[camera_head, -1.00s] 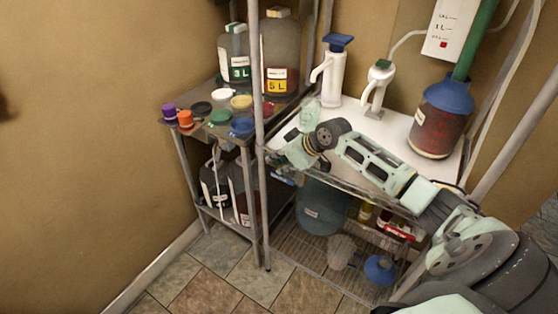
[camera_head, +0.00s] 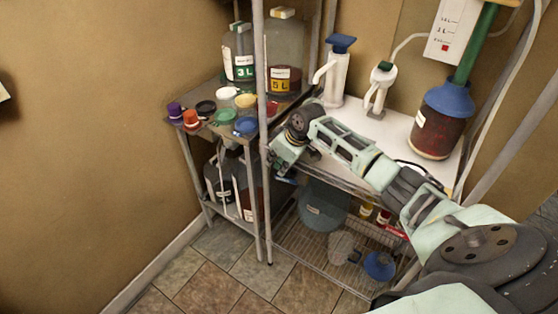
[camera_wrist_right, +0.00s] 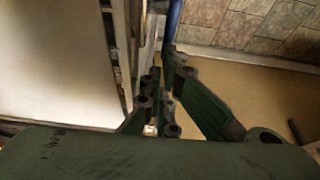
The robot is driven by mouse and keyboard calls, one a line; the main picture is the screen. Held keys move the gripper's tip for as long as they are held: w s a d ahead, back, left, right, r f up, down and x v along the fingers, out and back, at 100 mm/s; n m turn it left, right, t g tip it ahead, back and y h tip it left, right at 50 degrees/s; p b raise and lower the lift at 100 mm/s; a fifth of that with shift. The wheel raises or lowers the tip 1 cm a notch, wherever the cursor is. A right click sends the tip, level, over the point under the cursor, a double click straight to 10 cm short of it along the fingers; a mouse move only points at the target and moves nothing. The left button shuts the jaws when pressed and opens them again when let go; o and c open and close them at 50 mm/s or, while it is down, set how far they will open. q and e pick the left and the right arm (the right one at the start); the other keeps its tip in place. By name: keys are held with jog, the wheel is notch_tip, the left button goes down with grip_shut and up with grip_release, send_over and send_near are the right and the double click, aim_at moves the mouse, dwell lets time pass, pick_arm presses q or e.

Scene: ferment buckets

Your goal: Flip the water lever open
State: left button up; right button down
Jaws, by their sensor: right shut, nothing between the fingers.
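Two white fittings stand at the back of the white shelf top: a taller one with a blue top (camera_head: 340,65) and a white spout, and a shorter one with a green top (camera_head: 381,88). I cannot tell which carries the water lever. My right gripper (camera_head: 280,162) is at the left front of the white shelf, by the metal post, in front of and below both fittings and apart from them. In the right wrist view the gripper (camera_wrist_right: 163,95) is shut and empty; neither fitting is recognisable there. My left gripper is not in view.
A jug with a blue top (camera_head: 439,120) stands at the right of the white shelf top (camera_head: 397,128). Left of the metal post (camera_head: 264,130), a grey shelf holds coloured lids and 3 L (camera_head: 238,55) and 5 L (camera_head: 283,55) containers. Floor space is clear at front left.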

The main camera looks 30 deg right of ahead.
jog(key=shift+w+a+f+g+h, duration=0.1)
jog(key=shift+w+f+g+h, duration=0.15)
jog(key=shift+f+g, duration=0.3)
jog(key=shift+r, duration=0.1)
jog(key=shift+r+p, duration=0.85)
jog(key=shift+p, duration=0.15)
